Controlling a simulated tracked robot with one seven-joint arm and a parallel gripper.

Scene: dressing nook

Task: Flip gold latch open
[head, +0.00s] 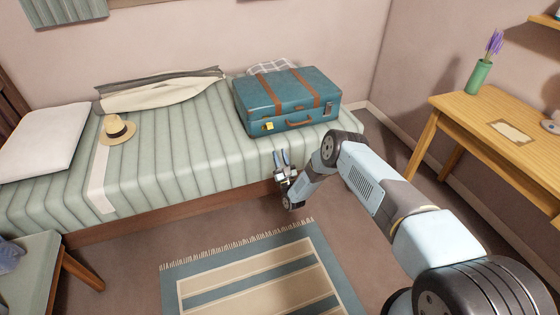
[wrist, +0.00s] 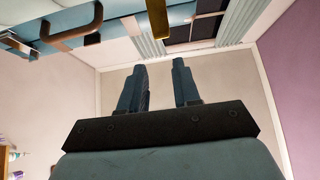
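A teal suitcase (head: 287,95) with brown straps and a brown handle (head: 300,121) lies closed on the bed. The gold latch (head: 268,126) is on its front face, left of the handle. My gripper (head: 281,158) is below and in front of the suitcase, by the bed's front edge, apart from the latch. In the wrist view my gripper (wrist: 160,72) has its two fingers apart with nothing between them. A gold piece, apparently the latch (wrist: 158,18), shows at the top of that view, beyond the fingertips, with the handle (wrist: 72,28) to its left.
The striped bed (head: 180,160) carries a straw hat (head: 117,129), a pillow (head: 45,143) and folded cloth (head: 160,92). A wooden desk (head: 460,101) with a green vase (head: 479,77) stands at the right. A striped rug (head: 255,278) lies on the floor in front.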

